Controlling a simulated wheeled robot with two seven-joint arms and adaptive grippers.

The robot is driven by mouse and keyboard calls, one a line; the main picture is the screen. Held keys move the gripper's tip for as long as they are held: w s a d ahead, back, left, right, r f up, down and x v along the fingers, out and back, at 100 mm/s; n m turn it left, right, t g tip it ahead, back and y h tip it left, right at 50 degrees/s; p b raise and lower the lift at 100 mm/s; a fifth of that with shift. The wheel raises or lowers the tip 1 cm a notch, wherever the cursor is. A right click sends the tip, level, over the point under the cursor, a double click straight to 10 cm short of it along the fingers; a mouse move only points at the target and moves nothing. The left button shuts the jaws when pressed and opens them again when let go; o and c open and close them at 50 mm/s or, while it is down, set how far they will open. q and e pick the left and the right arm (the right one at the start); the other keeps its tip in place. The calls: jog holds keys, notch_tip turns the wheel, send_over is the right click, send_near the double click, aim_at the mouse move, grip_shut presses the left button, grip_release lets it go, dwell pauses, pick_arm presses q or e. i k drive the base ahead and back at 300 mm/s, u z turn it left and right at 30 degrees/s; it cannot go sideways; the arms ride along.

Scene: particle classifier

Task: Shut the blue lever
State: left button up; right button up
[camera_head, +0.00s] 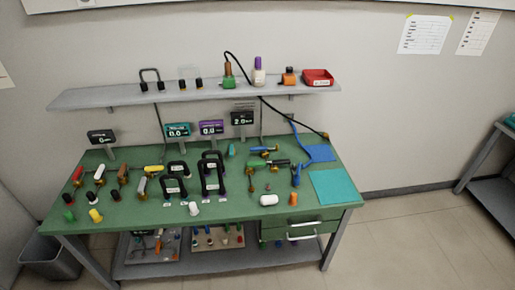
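A small blue handle (296,173) stands upright at the right part of the green workbench (240,208). A second blue part (262,149) lies roughly level near the bench's back edge, right of the middle. Both are too small to tell which is the blue lever, or how far it is turned. A green-handled brass fitting (254,168) is left of the upright blue handle. Neither of my grippers is in view.
Red (77,174) and yellow (154,168) handled fittings stand at the bench's left. Black-handled frames (213,174) stand mid-bench. A white cylinder (268,200) and orange knob (293,198) sit near the front. A teal mat (329,186) lies right. A shelf (200,95) hangs above.

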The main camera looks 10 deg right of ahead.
aim_at(264, 148)
jog(key=u, duration=0.55)
jog(key=i, duration=1.35)
jog(key=z, duration=0.45)
